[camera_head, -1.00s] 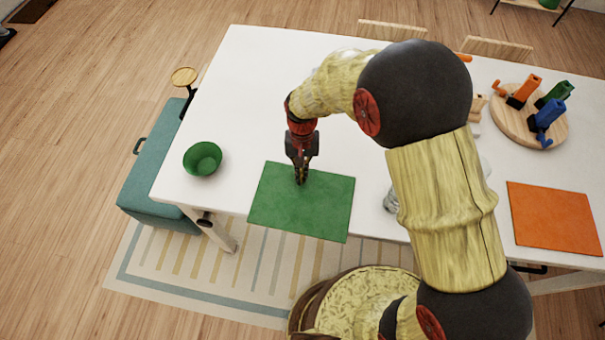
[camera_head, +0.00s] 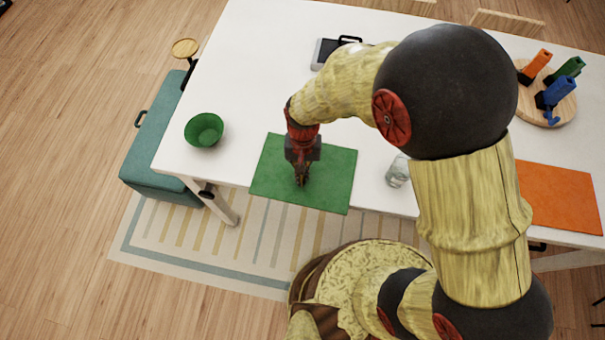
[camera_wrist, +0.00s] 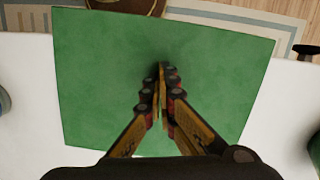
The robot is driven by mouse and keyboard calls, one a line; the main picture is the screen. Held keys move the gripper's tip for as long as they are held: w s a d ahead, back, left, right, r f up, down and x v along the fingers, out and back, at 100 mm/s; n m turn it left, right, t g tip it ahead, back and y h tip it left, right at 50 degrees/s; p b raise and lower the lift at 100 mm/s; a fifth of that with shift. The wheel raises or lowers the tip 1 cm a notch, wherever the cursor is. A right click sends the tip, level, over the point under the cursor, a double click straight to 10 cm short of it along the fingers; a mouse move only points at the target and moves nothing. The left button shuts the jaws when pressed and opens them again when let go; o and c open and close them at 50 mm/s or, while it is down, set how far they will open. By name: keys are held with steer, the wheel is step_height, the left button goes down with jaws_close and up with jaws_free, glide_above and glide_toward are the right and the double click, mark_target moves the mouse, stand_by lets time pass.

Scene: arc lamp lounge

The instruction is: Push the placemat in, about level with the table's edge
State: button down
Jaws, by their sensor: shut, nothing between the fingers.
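The green placemat (camera_head: 335,180) lies flat near the front edge of the white table (camera_head: 225,75). A strip of its front side juts past that edge, which the wrist view shows more clearly, with the placemat (camera_wrist: 100,60) reaching over the rug and floor. My gripper (camera_head: 301,184) points down over the placemat, in its front half. Its fingers (camera_wrist: 162,70) are shut with nothing between them. The tips are at or just above the cloth; I cannot tell whether they touch.
A green bowl (camera_head: 204,130) stands left of the placemat, a clear glass (camera_head: 397,172) to its right beside my arm. An orange placemat (camera_head: 562,198) lies farther right. A dark tray (camera_head: 326,52) and a round board (camera_head: 552,108) with coloured items are farther back.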

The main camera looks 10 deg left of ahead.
steer(key=shift+s+d+f, duration=0.15)
steer(key=shift+f, duration=0.1)
steer(key=shift+w, duration=1.7)
steer(key=shift+w+r+p, duration=0.15)
steer(key=shift+r+p, duration=0.55)
steer(key=shift+w, duration=0.25)
steer(key=w, duration=0.7)
steer(key=w+a, duration=0.1)
steer(key=w, duration=0.2)
steer(key=shift+w, duration=0.7)
